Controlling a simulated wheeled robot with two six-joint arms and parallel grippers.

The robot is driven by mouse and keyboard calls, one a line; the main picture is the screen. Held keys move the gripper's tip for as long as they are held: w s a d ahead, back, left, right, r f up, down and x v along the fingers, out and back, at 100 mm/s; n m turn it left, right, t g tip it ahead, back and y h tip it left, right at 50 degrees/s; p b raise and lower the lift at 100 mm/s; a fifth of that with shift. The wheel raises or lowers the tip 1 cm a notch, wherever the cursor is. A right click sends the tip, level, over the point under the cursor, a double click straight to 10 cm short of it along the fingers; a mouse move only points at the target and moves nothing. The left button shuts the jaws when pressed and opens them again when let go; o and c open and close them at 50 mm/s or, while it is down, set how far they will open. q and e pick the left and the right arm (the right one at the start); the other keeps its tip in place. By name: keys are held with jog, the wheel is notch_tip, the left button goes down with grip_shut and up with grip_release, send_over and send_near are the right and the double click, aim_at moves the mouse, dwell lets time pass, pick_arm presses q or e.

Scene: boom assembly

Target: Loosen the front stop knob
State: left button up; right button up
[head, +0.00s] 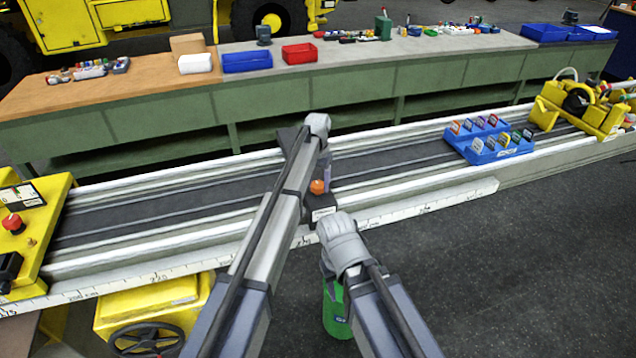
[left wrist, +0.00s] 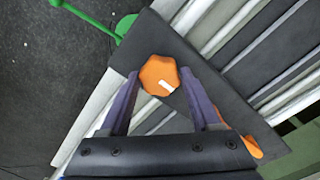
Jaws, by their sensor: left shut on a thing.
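The front stop knob is an orange lobed knob (head: 317,187) on a dark stop block (head: 323,213) at the near rail of the long track. In the left wrist view the knob (left wrist: 160,72) has a white mark pointing down and right, and sits on a dark plate (left wrist: 190,65). My left gripper (left wrist: 162,88) has its two purple fingers on either side of the knob, shut on it. In the head view one purple finger shows beside the knob, and my arm hides part of the block. My right arm shows at the lower right; its gripper fingers are hidden.
A blue tray (head: 456,153) of coloured pieces stands on the track to the right. Yellow units sit at the left (head: 48,210) and right (head: 553,113) ends. A green container (head: 336,318) stands below my right wrist. A second orange part (left wrist: 252,146) shows at the plate's edge.

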pick_arm(q)
jog(key=shift+c, duration=0.5)
